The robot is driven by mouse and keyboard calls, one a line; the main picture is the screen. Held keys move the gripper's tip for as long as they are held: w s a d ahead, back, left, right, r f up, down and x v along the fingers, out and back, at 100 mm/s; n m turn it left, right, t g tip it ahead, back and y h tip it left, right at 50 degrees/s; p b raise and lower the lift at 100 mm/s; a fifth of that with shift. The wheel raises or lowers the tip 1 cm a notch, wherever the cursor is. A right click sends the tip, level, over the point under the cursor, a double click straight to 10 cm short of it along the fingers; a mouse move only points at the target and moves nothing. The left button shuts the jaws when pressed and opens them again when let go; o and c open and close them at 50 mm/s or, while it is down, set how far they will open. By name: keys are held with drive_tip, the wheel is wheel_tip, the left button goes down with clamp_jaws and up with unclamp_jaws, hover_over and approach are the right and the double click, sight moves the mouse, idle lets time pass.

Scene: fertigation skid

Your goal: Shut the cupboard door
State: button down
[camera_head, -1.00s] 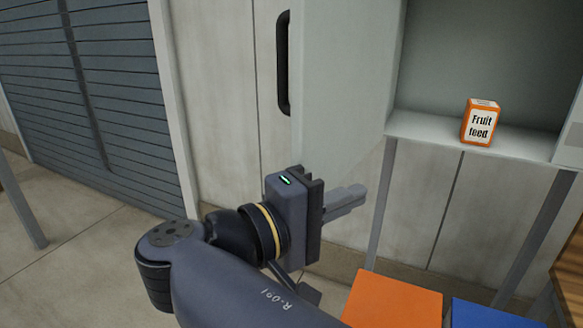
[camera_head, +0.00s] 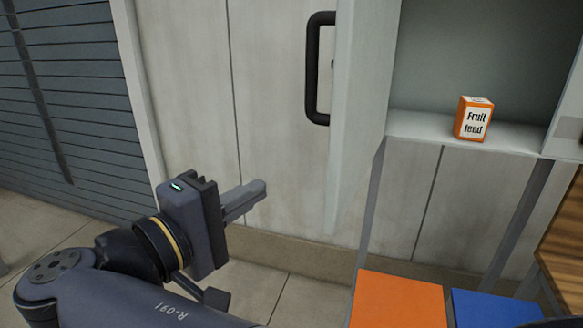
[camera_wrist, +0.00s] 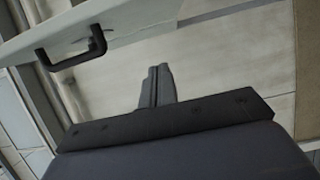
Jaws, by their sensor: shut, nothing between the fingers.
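The cupboard (camera_head: 545,60) is pale grey, open at the front, and stands on legs at the right in the head view. Its door (camera_head: 362,90) stands wide open, seen nearly edge-on, left of the opening. A black bar handle (camera_head: 313,70) is on the door's left face; the door (camera_wrist: 130,22) and handle (camera_wrist: 72,58) also show at the upper left of the wrist view. My gripper (camera_head: 256,190) is shut and empty, below and left of the door, apart from it. Its closed fingers also show in the wrist view (camera_wrist: 157,85).
An orange Fruit feed box (camera_head: 474,119) stands on the cupboard's floor. An orange block (camera_head: 398,303) and a blue block (camera_head: 495,308) are low at the right front. A slatted shutter (camera_head: 65,100) is at the left. Floor between shutter and cupboard is clear.

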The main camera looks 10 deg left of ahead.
drive_tip(key=w+d+p, duration=0.2)
drive_tip(key=w+d, duration=0.5)
drive_tip(key=d, duration=0.1)
drive_tip(key=shift+w+d, duration=0.3)
drive_tip(key=shift+w, duration=0.05)
drive_tip(key=shift+d, duration=0.1)
